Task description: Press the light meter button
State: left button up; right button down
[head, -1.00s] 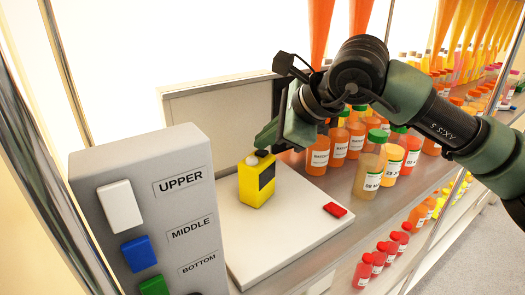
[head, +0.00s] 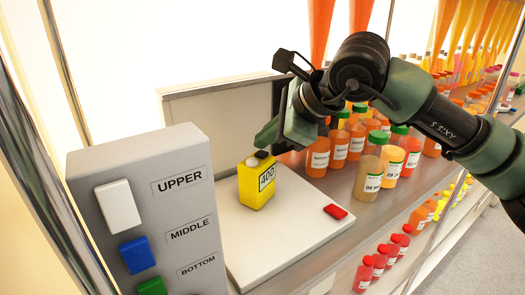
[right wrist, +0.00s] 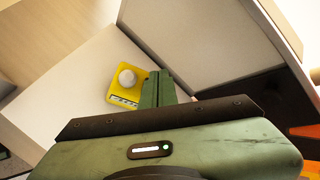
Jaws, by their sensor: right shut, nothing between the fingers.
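The yellow light meter (head: 257,185) stands upright on a white board, with a pale dome and a dark button on top. Its display reads 400. It also shows in the right wrist view (right wrist: 126,78), with the dome facing the camera. My right gripper (head: 264,143) is shut and empty, its fingertips just above the meter's top at the dark button. In the right wrist view the shut fingers (right wrist: 158,88) are beside the meter and hide the button; I cannot tell whether they touch it. My left gripper is not in view.
A grey panel (head: 150,205) with white, blue and green switches labelled UPPER, MIDDLE and BOTTOM stands at the left. A red button (head: 335,211) lies on the white board (head: 265,250). Several juice bottles (head: 370,172) stand to the right on the shelf.

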aim_at(266, 155)
jog(key=shift+r, duration=0.3)
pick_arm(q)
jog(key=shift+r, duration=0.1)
